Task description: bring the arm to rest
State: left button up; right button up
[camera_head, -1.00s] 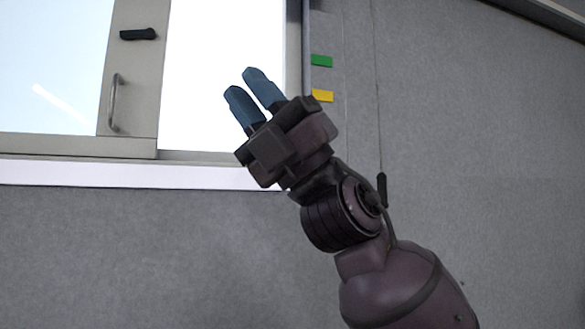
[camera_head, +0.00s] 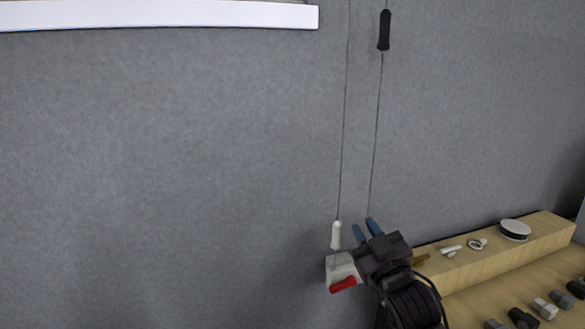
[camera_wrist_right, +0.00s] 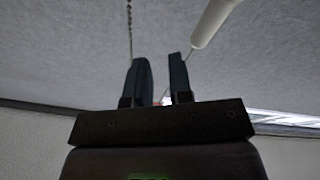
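My right gripper (camera_head: 366,225) is low in the head view, pointing up, with two blue fingers held apart. In the right wrist view the fingers (camera_wrist_right: 160,62) also stand apart, with no object gripped between them. A white cord pull (camera_head: 336,235) hangs just left of the fingers in the head view. A white pull (camera_wrist_right: 212,22) shows beyond and right of the fingers in the right wrist view. The two look close, but contact cannot be told. My left gripper is in neither view.
A black pull (camera_head: 384,30) hangs higher on a second cord against the grey wall (camera_head: 180,160). A white and red thing (camera_head: 342,272) is beside my right gripper. A wooden ledge (camera_head: 550,235) with small items stands at the right. A white sill (camera_head: 160,14) runs along the top left.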

jog(key=s+d+f+m+g+h, duration=0.1)
jog(key=s+d+f+m+g, duration=0.2)
jog(key=f, duration=0.5)
jog(key=s+d+f+h, duration=0.2)
jog(key=s+d+f, duration=0.1)
jog(key=s+f, duration=0.4)
jog(key=s+d+f+m+g+h, duration=0.1)
jog(key=s+d+f+m+g, duration=0.15)
jog(key=f, duration=0.65)
jog(key=s+d+f+g+h, duration=0.1)
jog(key=s+d+f+g, duration=0.1)
jog(key=s+f, duration=0.4)
jog(key=s+d+f+g+h, duration=0.1)
jog(key=s+d+f, duration=0.1)
jog(key=s+f, duration=0.5)
jog(key=s+m, duration=0.1)
jog(key=s, duration=0.5)
jog(key=shift+d+f+g, duration=0.25)
jog(key=shift+d+g, duration=0.1)
jog(key=shift+d, duration=0.05)
jog(key=shift+w+a, duration=0.1)
jog(key=shift+w, duration=0.05)
